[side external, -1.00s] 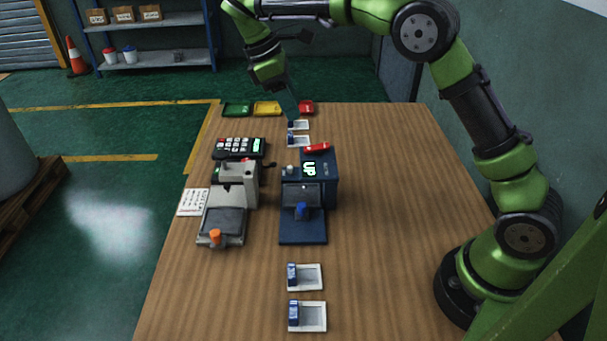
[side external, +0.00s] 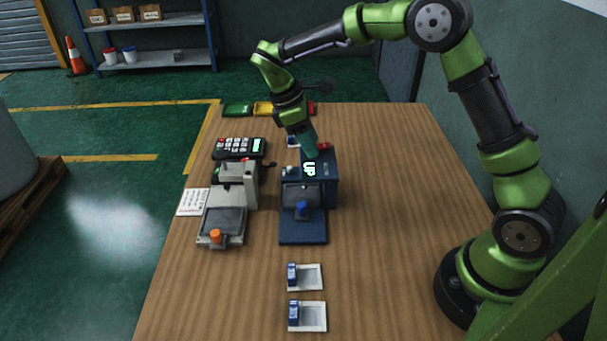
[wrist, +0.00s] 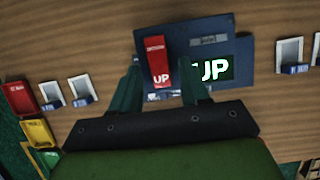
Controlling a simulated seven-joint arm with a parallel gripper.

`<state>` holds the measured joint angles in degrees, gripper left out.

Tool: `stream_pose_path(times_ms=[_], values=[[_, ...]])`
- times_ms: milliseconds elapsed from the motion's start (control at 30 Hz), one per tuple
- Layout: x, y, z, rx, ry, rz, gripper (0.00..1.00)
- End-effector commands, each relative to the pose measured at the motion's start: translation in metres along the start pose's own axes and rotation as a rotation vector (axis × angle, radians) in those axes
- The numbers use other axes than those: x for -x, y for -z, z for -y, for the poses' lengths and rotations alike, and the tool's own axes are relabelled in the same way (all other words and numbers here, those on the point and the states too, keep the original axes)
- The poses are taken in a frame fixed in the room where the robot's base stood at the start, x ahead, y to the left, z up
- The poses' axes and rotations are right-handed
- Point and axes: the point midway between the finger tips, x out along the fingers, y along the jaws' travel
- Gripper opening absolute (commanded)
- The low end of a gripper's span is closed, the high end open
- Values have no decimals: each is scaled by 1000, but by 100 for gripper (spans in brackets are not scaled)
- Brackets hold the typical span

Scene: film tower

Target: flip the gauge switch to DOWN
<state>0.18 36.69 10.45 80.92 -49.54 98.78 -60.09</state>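The gauge (side external: 327,180) is a dark blue box-shaped device in the middle of the table, and its lit display (side external: 309,169) reads UP. Its switch is a red lever (wrist: 158,62) on top, marked UP in the wrist view; its tip (side external: 324,146) shows beside my gripper in the side view. My gripper (side external: 311,155) is over the top of the gauge, pointing down. In the wrist view its two fingers (wrist: 160,85) are apart, one on each side of the lever, with gaps visible. I cannot tell whether either touches it.
A grey device (side external: 238,185) with an orange knob stands left of the gauge, with a keypad (side external: 239,147) behind it. White trays with blue blocks (side external: 309,277) lie in front and behind. Green, yellow and red bins (side external: 237,109) line the back. The table's right side is clear.

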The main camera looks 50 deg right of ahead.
Motion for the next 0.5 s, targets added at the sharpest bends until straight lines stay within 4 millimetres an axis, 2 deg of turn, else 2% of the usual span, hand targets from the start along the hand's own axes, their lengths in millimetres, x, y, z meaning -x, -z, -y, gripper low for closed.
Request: stream_pose_path(times_ms=[33,267,500], values=[[0,0,0,0,0,0,37],[0,0,0,0,0,1,1],[0,-2,0,1,0,-35,0]])
